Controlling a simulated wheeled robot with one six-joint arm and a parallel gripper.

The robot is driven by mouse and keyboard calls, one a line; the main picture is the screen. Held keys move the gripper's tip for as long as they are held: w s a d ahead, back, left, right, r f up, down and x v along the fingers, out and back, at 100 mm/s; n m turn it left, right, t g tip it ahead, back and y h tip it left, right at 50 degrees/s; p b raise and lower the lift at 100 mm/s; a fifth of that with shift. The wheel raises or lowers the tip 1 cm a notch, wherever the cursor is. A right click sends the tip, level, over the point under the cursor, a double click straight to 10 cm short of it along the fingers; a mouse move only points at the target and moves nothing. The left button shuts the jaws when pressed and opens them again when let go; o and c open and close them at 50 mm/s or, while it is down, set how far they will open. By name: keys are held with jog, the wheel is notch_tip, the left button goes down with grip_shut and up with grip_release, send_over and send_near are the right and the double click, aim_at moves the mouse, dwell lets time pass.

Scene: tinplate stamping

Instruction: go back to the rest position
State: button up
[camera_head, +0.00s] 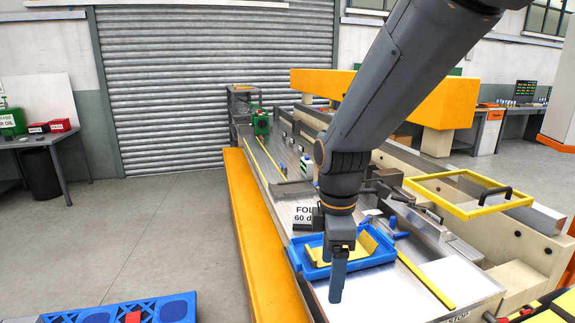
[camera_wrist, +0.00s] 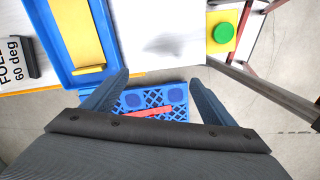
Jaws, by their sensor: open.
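My gripper (camera_head: 338,284) hangs pointing down at the near end of the long metal bench, in front of a blue tray (camera_head: 312,272). In the wrist view its two blue-grey fingers (camera_wrist: 158,84) stand wide apart with nothing between them. The blue tray, with a yellow piece (camera_head: 369,244) in it, also shows at the upper left of the wrist view (camera_wrist: 66,54). My arm comes down from the top right and hides part of the bench and tray.
A sign reading "60 deg" (camera_head: 304,216) stands by the tray. A yellow-framed guard (camera_head: 462,209) juts out at right. A blue crate (camera_head: 91,317) with something red lies at lower left. A green button (camera_wrist: 224,32) sits on a yellow box. The floor (camera_head: 170,230) at left is clear.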

jog(key=s+d+f+m, duration=0.1)
jog(key=d+m, duration=0.1)
jog(key=s+d+f+m, duration=0.1)
jog(key=m, duration=0.2)
jog(key=d+f+m, duration=0.1)
jog(key=d+m, duration=0.1)
jog(key=m, duration=0.1)
jog(key=shift+s+d, duration=0.3)
jog(key=shift+s, duration=0.1)
jog(key=s+d+m, duration=0.1)
jog(key=m, duration=0.2)
jog(key=s+d+f+m, duration=0.1)
jog(key=d+m, duration=0.1)
jog(key=s+d+f+m, duration=0.1)
jog(key=m, duration=0.2)
jog(key=shift+s+d+f+m+t, duration=0.2)
jog(key=shift+s+m+t, duration=0.1)
jog(key=shift+t, duration=0.1)
jog(key=shift+s+d+f+m, duration=0.1)
jog(key=shift+s+d+m, duration=0.1)
jog(key=shift+m, duration=0.4)
